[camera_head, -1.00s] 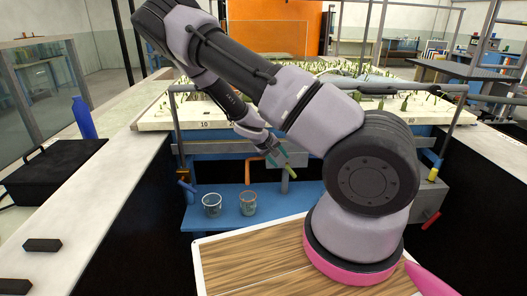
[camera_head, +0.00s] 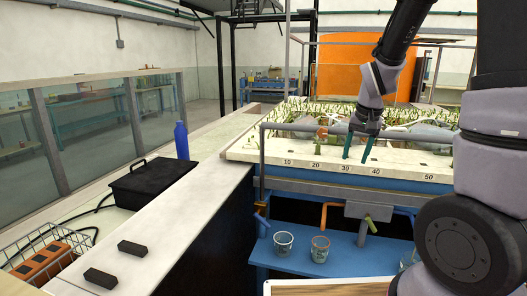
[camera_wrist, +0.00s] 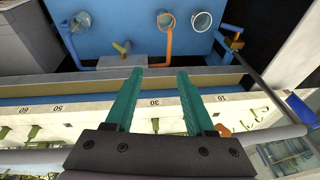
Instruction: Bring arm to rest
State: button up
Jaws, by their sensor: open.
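My gripper (camera_head: 357,147) is open and empty, with its green fingers apart over the numbered front ledge of the planted flume bed (camera_head: 270,150). In the head view the fingers point down near the 30 and 40 marks. The wrist view shows both green fingers (camera_wrist: 156,95) spread, with nothing between them. My arm is raised on the right side of the head view, and its upper part runs out of the picture.
Two clear cups (camera_head: 283,243) (camera_head: 320,248) stand on the blue shelf (camera_head: 345,262) below the ledge. An orange pipe (camera_head: 324,214) and a grey rail (camera_head: 300,126) are close by. A blue bottle (camera_head: 181,140) and black case (camera_head: 155,183) stand left.

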jog(key=s+a+r+t+y, duration=0.1)
jog(key=s+r+t, duration=0.3)
jog(key=s+r, duration=1.3)
jog(key=shift+s+a+r+y, duration=0.3)
jog(key=shift+a+r, duration=0.35)
jog(key=shift+r, duration=0.2)
jog(key=shift+w, duration=0.1)
dwell(2.7)
